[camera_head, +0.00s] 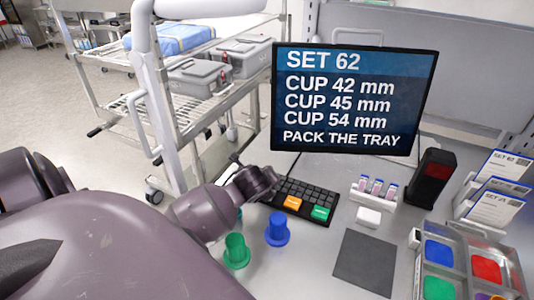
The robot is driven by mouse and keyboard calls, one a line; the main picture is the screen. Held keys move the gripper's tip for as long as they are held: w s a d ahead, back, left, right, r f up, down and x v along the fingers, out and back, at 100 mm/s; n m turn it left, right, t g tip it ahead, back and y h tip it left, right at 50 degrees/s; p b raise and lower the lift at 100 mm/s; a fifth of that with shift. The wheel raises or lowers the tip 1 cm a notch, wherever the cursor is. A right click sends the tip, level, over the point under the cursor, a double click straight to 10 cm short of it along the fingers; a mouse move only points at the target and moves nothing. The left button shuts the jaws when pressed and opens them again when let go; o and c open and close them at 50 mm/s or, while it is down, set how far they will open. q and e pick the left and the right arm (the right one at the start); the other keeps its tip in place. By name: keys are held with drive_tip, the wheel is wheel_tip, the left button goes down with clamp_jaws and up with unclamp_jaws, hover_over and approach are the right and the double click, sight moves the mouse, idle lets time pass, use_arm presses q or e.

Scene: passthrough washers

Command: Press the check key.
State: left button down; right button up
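A black keypad (302,199) lies on the bench below the screen. It has one orange key (293,203) and one green key (320,212) along its front edge. Their small lettering is too blurred to read, so I cannot tell which is the check key. My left arm comes in from the left, and its dark end with the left gripper (262,184) is at the keypad's left end, left of the orange key. Its fingers are not clear, and I cannot tell whether it touches the keypad. My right gripper is not in view.
A screen (352,100) reads "SET 62", three cup sizes and "PACK THE TRAY". A green cup (237,251) and a blue cup (277,229) stand in front of the keypad. A vial rack (372,196), dark mat (363,263) and compartment tray (459,230) are to the right.

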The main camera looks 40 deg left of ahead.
use_arm(q)
drive_tip(key=shift+f, duration=0.2)
idle(1.8)
drive_tip(key=shift+f+p, duration=0.25)
drive_tip(key=shift+p, duration=0.1)
drive_tip(key=shift+f, duration=0.45)
idle(0.7)
drive_tip(key=shift+r, duration=0.9)
drive_tip(key=shift+r, duration=2.55)
